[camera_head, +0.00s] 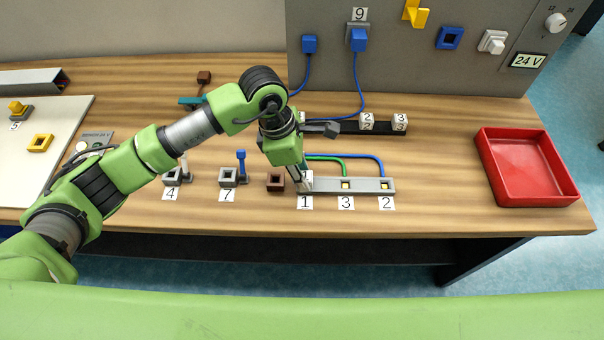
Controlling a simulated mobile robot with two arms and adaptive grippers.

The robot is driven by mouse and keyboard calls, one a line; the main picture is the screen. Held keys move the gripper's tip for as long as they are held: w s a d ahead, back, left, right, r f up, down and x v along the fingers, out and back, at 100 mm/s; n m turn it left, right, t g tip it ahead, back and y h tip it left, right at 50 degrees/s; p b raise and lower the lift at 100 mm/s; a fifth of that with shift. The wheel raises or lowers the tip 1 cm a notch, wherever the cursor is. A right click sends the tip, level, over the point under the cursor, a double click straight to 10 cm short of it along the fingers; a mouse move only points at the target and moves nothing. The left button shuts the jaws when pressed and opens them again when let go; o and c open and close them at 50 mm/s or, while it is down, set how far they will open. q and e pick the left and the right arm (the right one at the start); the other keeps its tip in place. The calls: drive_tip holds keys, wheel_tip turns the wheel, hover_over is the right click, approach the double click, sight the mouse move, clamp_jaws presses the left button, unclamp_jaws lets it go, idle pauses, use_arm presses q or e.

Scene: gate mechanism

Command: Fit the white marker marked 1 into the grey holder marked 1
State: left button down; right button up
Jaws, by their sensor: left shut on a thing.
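The grey holder strip (365,186) lies near the table's front edge, with labels 1, 3 and 2 in front of its places. Label 1 (305,203) is at its left end. My left gripper (303,181) points down over that end and is shut on the white marker (308,177), which shows only in part beside the fingers. The marker is at or just above place 1; I cannot tell whether it is seated. Its printed number is too small and covered to read surely. My right gripper is not in view.
White markers 2 (367,122) and 3 (400,122) stand on a black rail (384,130) behind. Blue and green cables run close behind the holder. A brown square socket (275,182) is just left. A red tray (530,168) stands right, with bare table between.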

use_arm(q)
drive_tip(key=shift+s+f, duration=0.1)
drive_tip(key=c, duration=1.6)
unclamp_jaws()
drive_tip(key=shift+c, duration=0.2)
drive_tip(key=v, duration=1.2)
